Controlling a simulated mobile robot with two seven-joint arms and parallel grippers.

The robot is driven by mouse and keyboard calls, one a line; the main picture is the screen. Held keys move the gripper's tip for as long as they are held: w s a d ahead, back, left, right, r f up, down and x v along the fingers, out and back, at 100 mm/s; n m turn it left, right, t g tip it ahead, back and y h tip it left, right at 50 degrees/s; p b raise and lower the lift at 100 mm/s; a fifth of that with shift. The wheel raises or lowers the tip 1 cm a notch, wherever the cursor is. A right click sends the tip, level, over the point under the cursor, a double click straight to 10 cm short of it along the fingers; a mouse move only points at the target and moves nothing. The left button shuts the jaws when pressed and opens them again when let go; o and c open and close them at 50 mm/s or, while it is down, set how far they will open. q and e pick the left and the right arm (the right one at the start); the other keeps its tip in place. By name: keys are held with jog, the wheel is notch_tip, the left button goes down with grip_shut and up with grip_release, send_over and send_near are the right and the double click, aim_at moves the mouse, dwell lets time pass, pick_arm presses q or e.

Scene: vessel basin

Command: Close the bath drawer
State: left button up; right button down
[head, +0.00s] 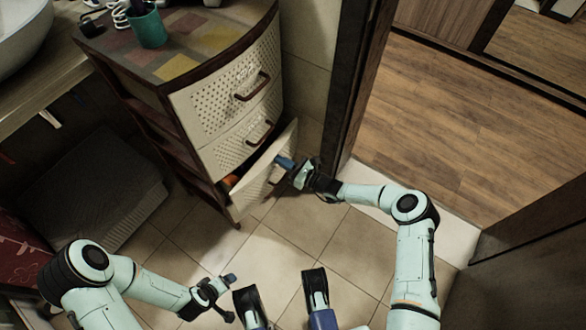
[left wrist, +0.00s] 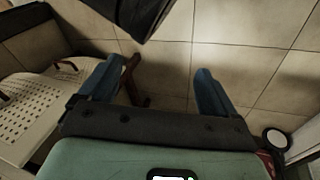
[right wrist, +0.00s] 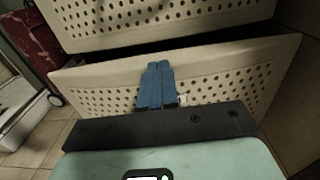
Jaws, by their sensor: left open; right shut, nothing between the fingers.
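The bath drawer (head: 262,180) is the lowest drawer of a cream perforated cabinet, and it stands partly pulled out. Something orange shows inside it. My right gripper (head: 284,163) is shut and empty at the drawer's front near its top edge. In the right wrist view its blue fingers (right wrist: 156,84) lie together before the perforated drawer front (right wrist: 215,75), with a dark gap above the drawer; I cannot tell whether they touch. My left gripper (head: 231,279) is open and empty, low over the tiles; its spread fingers (left wrist: 155,90) show in the left wrist view.
Two upper drawers (head: 240,95) with brown handles are shut. A green cup (head: 147,28) stands on the cabinet top. A dark door frame (head: 352,85) rises right of the cabinet. A grey box (head: 95,190) sits at left. Tiled floor (head: 190,235) before the drawer is clear.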

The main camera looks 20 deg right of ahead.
pick_arm(q)
jog(key=shift+s+a+f+g+b, duration=0.15)
jog(key=shift+s+f+g+b, duration=0.3)
jog(key=shift+s+f, duration=0.75)
pick_arm(e)
jog(key=shift+x, duration=1.3)
pick_arm(q)
jog(key=shift+s+r, duration=0.1)
jog(key=shift+r, duration=0.05)
pick_arm(e)
jog(key=shift+d, duration=0.1)
